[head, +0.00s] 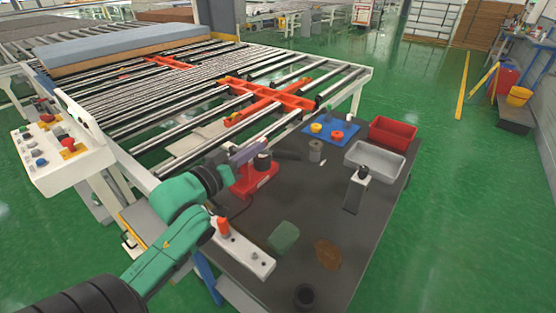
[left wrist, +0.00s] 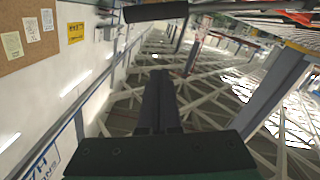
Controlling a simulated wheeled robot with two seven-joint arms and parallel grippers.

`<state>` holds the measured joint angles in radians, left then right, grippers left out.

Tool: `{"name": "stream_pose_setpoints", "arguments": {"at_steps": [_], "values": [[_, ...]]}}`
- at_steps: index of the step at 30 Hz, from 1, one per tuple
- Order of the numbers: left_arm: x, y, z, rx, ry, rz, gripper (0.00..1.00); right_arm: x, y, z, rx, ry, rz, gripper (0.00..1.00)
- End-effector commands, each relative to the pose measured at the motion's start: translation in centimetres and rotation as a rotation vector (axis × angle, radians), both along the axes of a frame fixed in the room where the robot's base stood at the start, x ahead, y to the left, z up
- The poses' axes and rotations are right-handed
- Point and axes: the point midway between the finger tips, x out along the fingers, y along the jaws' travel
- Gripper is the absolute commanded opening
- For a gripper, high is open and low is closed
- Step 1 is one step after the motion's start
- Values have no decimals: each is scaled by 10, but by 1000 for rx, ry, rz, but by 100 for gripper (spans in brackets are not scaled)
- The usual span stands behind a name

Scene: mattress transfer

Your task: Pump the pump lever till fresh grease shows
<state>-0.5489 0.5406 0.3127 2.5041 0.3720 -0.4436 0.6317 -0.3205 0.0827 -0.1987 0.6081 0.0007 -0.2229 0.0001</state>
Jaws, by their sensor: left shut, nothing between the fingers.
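The pump with its red base (head: 256,182) stands near the left edge of the dark table. A black bar (head: 288,155), which looks like its lever, sticks out to the right. My left gripper (head: 256,147) is shut and empty, close over the pump. In the left wrist view its dark fingers (left wrist: 158,78) lie together. A black rod (left wrist: 156,11), likely the lever grip, crosses the top of that view beyond the fingertips; I cannot tell whether they touch. I see no fresh grease; part of the pump is hidden by my gripper. My right gripper is out of view.
The dark table (head: 300,205) holds a grey tray (head: 375,161), a red bin (head: 392,133), a blue mat (head: 346,138), a green cloth (head: 284,236) and a brown patch (head: 327,253). The roller conveyor (head: 172,125) borders it on the left.

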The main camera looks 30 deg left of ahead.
Motion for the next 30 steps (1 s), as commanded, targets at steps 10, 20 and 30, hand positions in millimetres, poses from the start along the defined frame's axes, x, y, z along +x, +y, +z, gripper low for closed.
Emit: {"name": "stream_pose_setpoints", "arguments": {"at_steps": [10,20,30], "values": [[61,-13,-7,-1,5,-4,0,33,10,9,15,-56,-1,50],[64,-25,-40,3,2,-3,0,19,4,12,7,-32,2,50],[64,-26,-49,27,-1,-3,0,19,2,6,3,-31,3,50]]}}
